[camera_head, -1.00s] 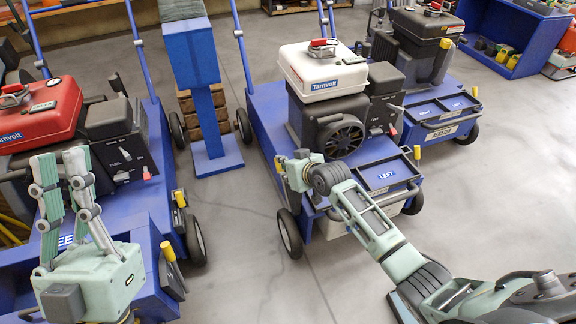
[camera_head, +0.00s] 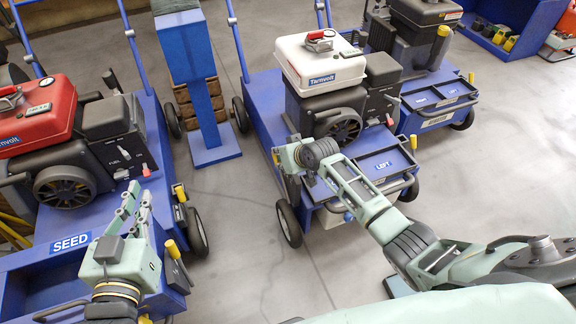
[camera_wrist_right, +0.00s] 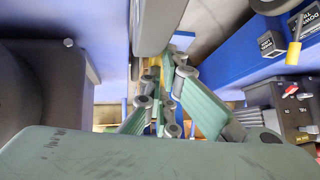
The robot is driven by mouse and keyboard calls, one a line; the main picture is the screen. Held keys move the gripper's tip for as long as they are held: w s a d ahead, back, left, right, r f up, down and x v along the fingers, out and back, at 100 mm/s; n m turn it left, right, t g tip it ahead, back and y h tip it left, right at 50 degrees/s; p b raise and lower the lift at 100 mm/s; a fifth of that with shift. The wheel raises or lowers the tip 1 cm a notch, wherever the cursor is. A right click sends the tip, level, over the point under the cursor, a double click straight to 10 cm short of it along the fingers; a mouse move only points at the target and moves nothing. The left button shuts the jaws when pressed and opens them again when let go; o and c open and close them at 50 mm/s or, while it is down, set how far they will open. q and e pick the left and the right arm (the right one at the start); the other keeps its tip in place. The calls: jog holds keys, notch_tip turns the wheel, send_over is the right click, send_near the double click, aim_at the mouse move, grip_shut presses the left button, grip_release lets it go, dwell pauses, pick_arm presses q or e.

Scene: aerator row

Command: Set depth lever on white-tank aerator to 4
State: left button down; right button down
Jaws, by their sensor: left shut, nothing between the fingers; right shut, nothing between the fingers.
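The white-tank aerator (camera_head: 320,62) stands in the middle of the head view, on a blue deck. One yellow-tipped lever (camera_head: 413,142) shows at its front right. A small yellow piece (camera_head: 276,159) shows at its left side, beside my right gripper (camera_head: 281,152). That gripper is shut and empty; its fingertips are mostly hidden in the head view. The right wrist view shows its fingers (camera_wrist_right: 160,80) close to blue surfaces, with something yellowish behind them; contact cannot be told. My left gripper (camera_head: 131,205) is shut and empty in front of the red-tank aerator. No scale numbers are legible.
The red-tank aerator (camera_head: 36,112) with a SEED label stands on the left. A blue post stand (camera_head: 205,110) is between the machines. Another dark-engined aerator (camera_head: 428,45) is behind right. Grey floor is open at the right and between the left and middle machines.

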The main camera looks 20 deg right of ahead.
jog(key=shift+w+f+g, duration=0.25)
jog(key=shift+w+g, duration=0.15)
jog(key=shift+w, duration=0.1)
jog(key=shift+w+a+f+g, duration=0.1)
jog(key=shift+w+f+g, duration=0.15)
jog(key=shift+w+g, duration=0.1)
jog(key=shift+w+f, duration=0.1)
jog(key=shift+f, duration=0.15)
jog(key=shift+w+f+b, duration=0.35)
jog(key=shift+w+b, duration=0.05)
pick_arm(q)
jog(key=shift+w+d+r+t+h, duration=0.15)
jog(key=shift+r+t, duration=0.2)
jog(key=shift+r, duration=0.3)
jog(key=shift+d+r+t+h, duration=0.1)
jog(key=shift+r+t, duration=0.2)
jog(key=shift+r, duration=0.4)
jog(key=shift+w+d+r+t+h, duration=0.15)
jog(key=shift+r+t, duration=0.2)
jog(key=shift+r, duration=0.3)
pick_arm(e)
jog(key=shift+w, duration=0.2)
pick_arm(q)
jog(key=shift+a, duration=0.1)
pick_arm(e)
jog(key=shift+r, duration=0.1)
